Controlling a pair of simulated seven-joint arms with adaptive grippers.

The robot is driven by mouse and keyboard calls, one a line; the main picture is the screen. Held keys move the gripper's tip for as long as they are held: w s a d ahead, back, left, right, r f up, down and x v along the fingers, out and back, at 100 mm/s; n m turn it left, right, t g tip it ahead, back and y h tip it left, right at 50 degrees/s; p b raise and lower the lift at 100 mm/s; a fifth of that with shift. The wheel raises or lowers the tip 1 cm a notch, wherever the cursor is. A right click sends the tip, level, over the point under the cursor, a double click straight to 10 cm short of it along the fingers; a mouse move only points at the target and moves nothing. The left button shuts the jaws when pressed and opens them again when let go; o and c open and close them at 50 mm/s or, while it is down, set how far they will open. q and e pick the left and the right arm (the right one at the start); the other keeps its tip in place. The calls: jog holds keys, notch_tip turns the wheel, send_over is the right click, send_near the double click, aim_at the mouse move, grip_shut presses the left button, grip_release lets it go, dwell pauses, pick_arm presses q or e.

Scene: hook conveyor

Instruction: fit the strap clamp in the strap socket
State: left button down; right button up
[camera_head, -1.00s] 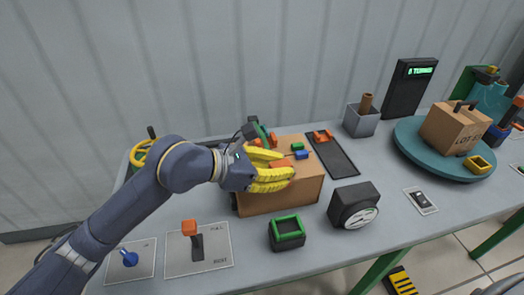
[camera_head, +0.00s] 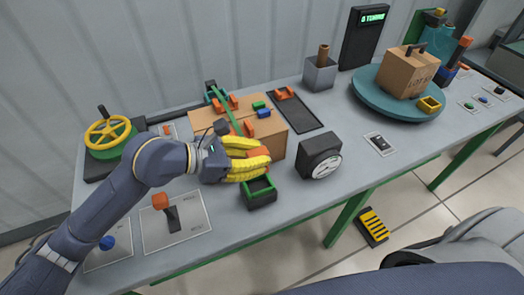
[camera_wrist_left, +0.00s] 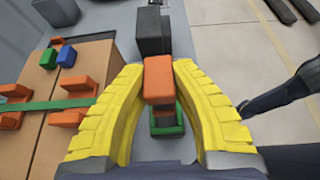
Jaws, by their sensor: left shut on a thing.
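My left gripper (camera_head: 255,159) has yellow ribbed fingers and is shut on an orange block, the strap clamp (camera_wrist_left: 159,80). The clamp also shows between the fingers in the head view (camera_head: 258,154). A black box with a green rim, the strap socket (camera_head: 262,199), stands near the table's front edge. The clamp is above the socket and covers part of it in the left wrist view (camera_wrist_left: 168,129); I cannot tell whether they touch. My right gripper is in neither view.
A cardboard box (camera_head: 276,147) with a green strap (camera_head: 226,110) and orange and blue blocks stands behind the gripper. A black dial gauge (camera_head: 321,154) is close on the right. A lever panel (camera_head: 184,230) lies at left. A turntable (camera_head: 374,99) stands farther right.

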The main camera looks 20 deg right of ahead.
pick_arm(q)
jog(key=shift+f, duration=2.45)
jog(key=shift+f, duration=1.45)
dwell(0.8)
jog(key=c, duration=1.1)
grip_release()
